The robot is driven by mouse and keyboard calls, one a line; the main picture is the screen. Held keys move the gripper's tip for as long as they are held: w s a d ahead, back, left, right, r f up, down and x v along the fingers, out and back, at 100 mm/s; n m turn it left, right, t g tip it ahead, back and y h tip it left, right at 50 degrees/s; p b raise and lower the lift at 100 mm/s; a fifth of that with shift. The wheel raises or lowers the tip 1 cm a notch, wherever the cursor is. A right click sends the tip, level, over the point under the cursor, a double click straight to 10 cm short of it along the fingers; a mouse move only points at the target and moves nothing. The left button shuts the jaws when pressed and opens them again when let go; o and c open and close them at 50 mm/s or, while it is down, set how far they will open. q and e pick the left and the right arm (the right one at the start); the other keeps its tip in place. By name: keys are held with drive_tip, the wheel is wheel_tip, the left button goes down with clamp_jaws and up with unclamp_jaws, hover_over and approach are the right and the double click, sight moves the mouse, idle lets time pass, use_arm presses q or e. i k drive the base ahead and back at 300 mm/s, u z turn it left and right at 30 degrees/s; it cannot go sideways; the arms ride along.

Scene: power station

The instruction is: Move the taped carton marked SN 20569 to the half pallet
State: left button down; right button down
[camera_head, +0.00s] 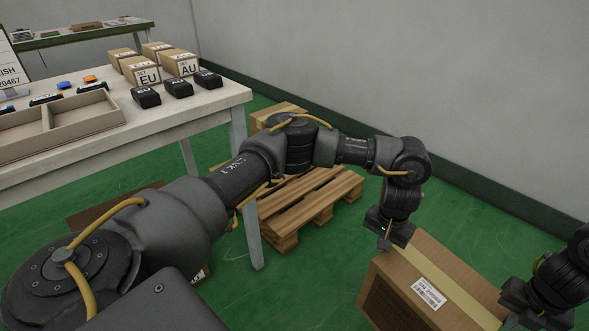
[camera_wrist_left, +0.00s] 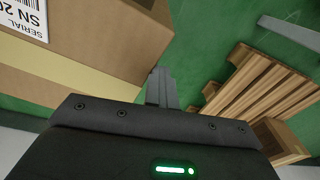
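The taped carton (camera_head: 405,270) is brown, with a pale tape strip and a white barcode label. In the left wrist view the carton (camera_wrist_left: 110,42) shows "SERIAL SN 20", with the rest cut off. It is between my two grippers at the lower right. My left gripper (camera_head: 384,243) is at its left end; in the wrist view its fingers (camera_wrist_left: 161,82) look close together beside the carton. My right gripper (camera_head: 518,314) is at its right end, its fingertips unclear. The wooden half pallet (camera_head: 312,205) is on the floor left of the carton, partly hidden by my left arm.
Another carton (camera_head: 280,110) sits on the pallet's far part. A white table (camera_head: 190,113) stands at the left with boxes marked EU and AU, black items and a divided tray (camera_head: 70,128). Its leg (camera_head: 251,230) stands by the pallet. A grey wall (camera_head: 400,80) runs behind.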

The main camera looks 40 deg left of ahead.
sight(296, 187)
drive_tip(key=i, duration=2.9)
drive_tip(key=u, duration=1.55)
